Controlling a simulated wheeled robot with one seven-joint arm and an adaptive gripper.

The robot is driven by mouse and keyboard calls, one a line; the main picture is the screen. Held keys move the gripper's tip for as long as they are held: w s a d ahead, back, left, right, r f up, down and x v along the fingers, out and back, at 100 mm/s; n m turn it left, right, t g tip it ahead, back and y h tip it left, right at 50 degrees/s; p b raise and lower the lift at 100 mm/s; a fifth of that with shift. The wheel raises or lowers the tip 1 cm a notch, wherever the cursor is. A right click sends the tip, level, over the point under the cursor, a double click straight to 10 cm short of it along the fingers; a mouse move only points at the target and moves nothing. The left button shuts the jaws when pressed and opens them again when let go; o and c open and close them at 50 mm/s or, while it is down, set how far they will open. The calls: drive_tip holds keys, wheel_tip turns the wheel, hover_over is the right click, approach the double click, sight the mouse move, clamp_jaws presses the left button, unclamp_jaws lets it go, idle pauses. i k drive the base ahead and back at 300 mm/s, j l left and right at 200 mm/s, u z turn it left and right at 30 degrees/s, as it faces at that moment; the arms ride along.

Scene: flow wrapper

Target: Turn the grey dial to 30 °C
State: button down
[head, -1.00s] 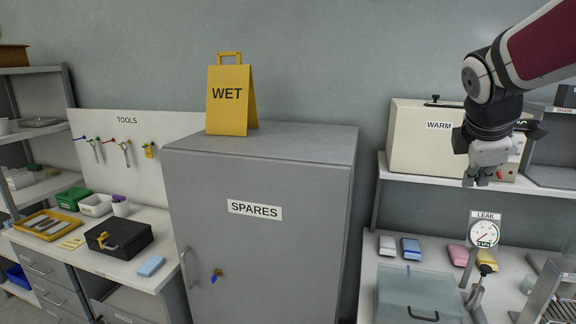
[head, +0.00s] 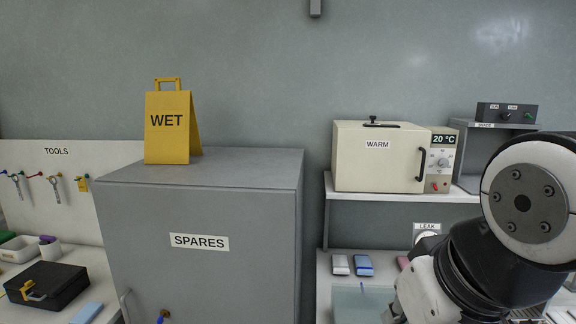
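The WARM oven (head: 376,158) is a cream box on the right-hand shelf, with a dark handle on its door. Its control panel is at its right side, with a display (head: 443,139) reading 20 °C. Below the display is a small grey dial (head: 443,162); its pointer is too small to read. A red spot, perhaps a lamp or button, is under it. My gripper (head: 394,314) is low at the bottom edge of the head view, well below the oven and mostly cut off. I cannot see whether its fingers are open or shut.
My arm fills the lower right. A grey SPARES cabinet (head: 205,270) with a yellow WET sign (head: 168,127) on top stands left of the oven. A dark two-knob box (head: 507,113) sits on the SHADE stand to the right. The LEAK gauge (head: 426,232) is below the shelf.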

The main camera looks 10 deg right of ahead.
sight(443, 163)
drive_tip(key=z, duration=0.9)
